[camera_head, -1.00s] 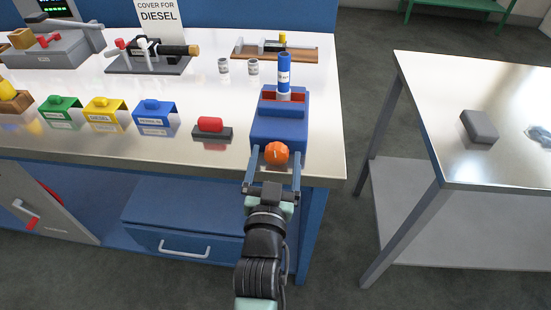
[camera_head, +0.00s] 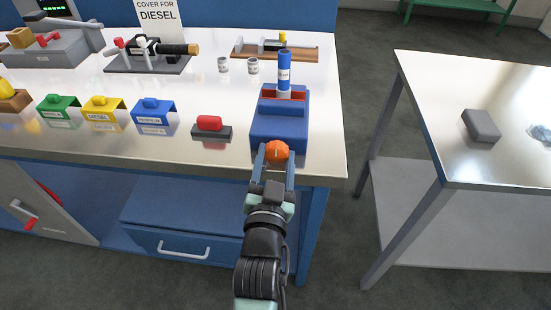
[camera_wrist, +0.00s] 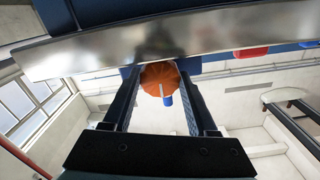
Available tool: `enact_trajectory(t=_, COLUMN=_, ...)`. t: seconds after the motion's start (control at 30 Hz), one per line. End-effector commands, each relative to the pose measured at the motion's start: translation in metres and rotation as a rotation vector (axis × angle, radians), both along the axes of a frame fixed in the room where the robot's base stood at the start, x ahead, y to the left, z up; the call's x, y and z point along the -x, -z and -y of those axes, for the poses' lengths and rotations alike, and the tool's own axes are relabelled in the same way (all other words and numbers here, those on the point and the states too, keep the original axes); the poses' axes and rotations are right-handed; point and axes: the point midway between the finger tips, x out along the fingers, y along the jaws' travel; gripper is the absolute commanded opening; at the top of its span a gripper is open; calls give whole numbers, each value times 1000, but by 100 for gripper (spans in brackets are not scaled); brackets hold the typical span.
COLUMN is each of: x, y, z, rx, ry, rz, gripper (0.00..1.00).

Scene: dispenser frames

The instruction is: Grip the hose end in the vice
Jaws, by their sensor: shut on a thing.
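The blue vice (camera_head: 280,125) stands at the right front corner of the bench, with red jaw faces on top. The hose end (camera_head: 285,72), a blue cylinder with a pale lower end and small print, stands upright between the jaws. Whether the jaws press on it I cannot tell. The orange knob (camera_head: 276,151) is on the vice's front, at the bench edge. My gripper (camera_head: 276,155) is shut on the knob from the front, one finger on each side. The wrist view shows the orange knob (camera_wrist: 160,78) between the fingertips, with a pale mark on its face.
A red piece on a dark base (camera_head: 210,127) and blue, yellow and green covers (camera_head: 153,113) stand left of the vice. Two small cans (camera_head: 253,67) are behind. A separate metal table (camera_head: 500,95) is at right, across a gap.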

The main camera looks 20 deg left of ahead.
Motion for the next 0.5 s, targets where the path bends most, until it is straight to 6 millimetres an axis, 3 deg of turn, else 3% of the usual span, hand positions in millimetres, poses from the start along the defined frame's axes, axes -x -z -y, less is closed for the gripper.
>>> enact_trajectory(t=0.07, x=0, y=0, z=0, rx=1, ry=0, rz=-1, gripper=3)
enact_trajectory(t=0.1, x=0, y=0, z=0, rx=1, ry=0, rz=-1, gripper=62)
enact_trajectory(t=0.2, x=0, y=0, z=0, rx=2, ry=0, rz=0, gripper=80)
enact_trajectory(t=0.27, x=0, y=0, z=0, rx=2, ry=0, rz=0, gripper=88)
enact_trajectory(t=0.5, x=0, y=0, z=0, rx=2, ry=0, rz=0, gripper=88)
